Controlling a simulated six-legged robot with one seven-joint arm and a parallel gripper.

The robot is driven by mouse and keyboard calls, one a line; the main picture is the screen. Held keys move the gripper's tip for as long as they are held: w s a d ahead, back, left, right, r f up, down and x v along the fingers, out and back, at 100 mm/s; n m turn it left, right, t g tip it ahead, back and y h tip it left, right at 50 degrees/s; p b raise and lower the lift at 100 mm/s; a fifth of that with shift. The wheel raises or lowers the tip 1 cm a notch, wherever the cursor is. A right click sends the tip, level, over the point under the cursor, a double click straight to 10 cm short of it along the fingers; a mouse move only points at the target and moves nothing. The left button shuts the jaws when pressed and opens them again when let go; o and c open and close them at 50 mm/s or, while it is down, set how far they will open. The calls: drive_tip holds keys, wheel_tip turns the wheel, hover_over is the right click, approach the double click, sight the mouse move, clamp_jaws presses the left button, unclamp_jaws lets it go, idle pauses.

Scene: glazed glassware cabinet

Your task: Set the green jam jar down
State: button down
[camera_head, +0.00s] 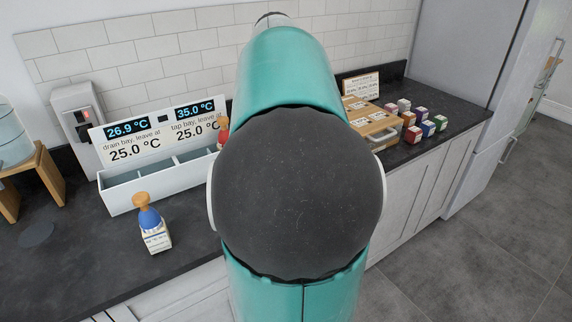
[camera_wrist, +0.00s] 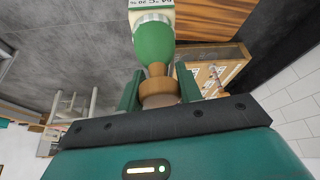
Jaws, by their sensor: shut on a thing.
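The green jam jar (camera_wrist: 153,42) shows in the wrist view, with a wooden knob at its near end, a green shoulder and a white printed body cut off by the top edge. My gripper (camera_wrist: 159,88) is shut on its wooden knob. In the wrist view the jar is clear of any visible surface below it. In the head view my own arm hides the gripper and the jar.
A white divided bin (camera_head: 165,183) carries a temperature sign (camera_head: 160,133). A blue-shouldered jar (camera_head: 150,222) stands before it; a red-topped one (camera_head: 222,132) is partly hidden. A wooden box (camera_head: 374,124) and several small coloured boxes (camera_head: 428,128) stand right. Bare counter (camera_head: 85,255) lies front left.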

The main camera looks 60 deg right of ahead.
drive_tip(key=shift+s+d+f, duration=0.1)
drive_tip(key=shift+d+f, duration=0.2)
drive_tip(key=shift+d, duration=0.15)
drive_tip(key=w+d+f, duration=0.5)
drive_tip(key=d+f, duration=0.7)
drive_tip(key=shift+d+f, duration=0.2)
drive_tip(key=shift+f, duration=0.25)
drive_tip(key=c, duration=0.9)
unclamp_jaws()
drive_tip(key=shift+f, duration=0.1)
drive_tip(key=shift+c, duration=0.2)
drive_tip(key=v, duration=1.2)
